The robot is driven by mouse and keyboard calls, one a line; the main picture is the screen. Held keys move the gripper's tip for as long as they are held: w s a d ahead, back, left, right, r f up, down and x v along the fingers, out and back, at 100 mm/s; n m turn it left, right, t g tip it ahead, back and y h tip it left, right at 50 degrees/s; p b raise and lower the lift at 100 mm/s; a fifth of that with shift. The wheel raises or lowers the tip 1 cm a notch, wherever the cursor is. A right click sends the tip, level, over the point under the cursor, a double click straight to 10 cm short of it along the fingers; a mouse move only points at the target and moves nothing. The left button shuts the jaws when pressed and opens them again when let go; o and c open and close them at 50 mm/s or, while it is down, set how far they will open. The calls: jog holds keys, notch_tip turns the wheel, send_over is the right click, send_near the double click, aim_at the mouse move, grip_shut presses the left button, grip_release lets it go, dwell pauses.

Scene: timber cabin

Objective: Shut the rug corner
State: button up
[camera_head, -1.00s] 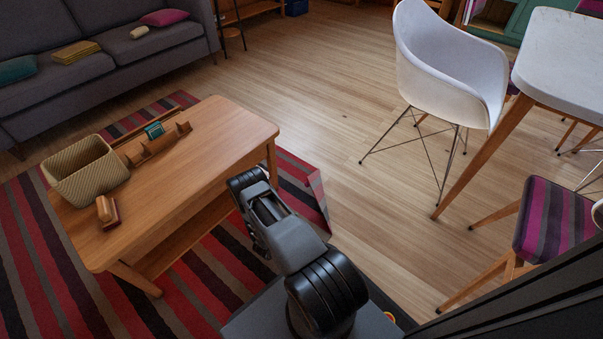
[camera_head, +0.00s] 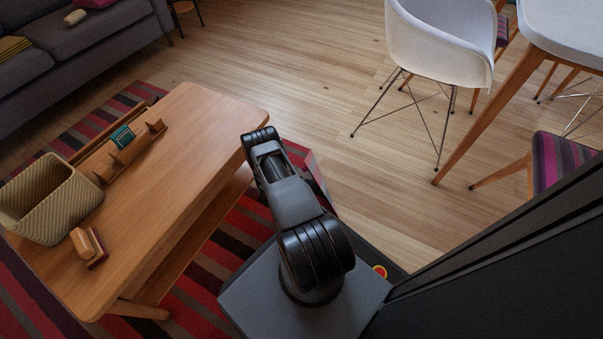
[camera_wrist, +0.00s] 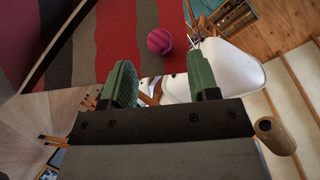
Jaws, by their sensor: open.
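The striped red, grey and black rug (camera_head: 243,222) lies under the coffee table in the head view. Its corner (camera_head: 316,178) at the right looks raised off the floor, partly hidden behind my arm. In the wrist view a red and grey striped surface, seemingly the rug (camera_wrist: 112,40), fills the upper left. My gripper (camera_wrist: 160,72) is open, with its two green fingers apart and nothing seen held between them. In the head view my arm reaches toward the rug beside the table, and the fingers are hidden. I cannot tell how far they are from the corner.
The coffee table (camera_head: 190,150) stands close on the left, holding a woven basket (camera_head: 45,205). A white chair (camera_head: 440,40) and a white table (camera_head: 575,35) stand at the right. A pink ball (camera_wrist: 159,40) shows in the wrist view. Bare floor lies between rug and chair.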

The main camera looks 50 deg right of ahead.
jog(key=shift+b+x, duration=0.65)
jog(key=shift+x, duration=1.45)
grip_shut()
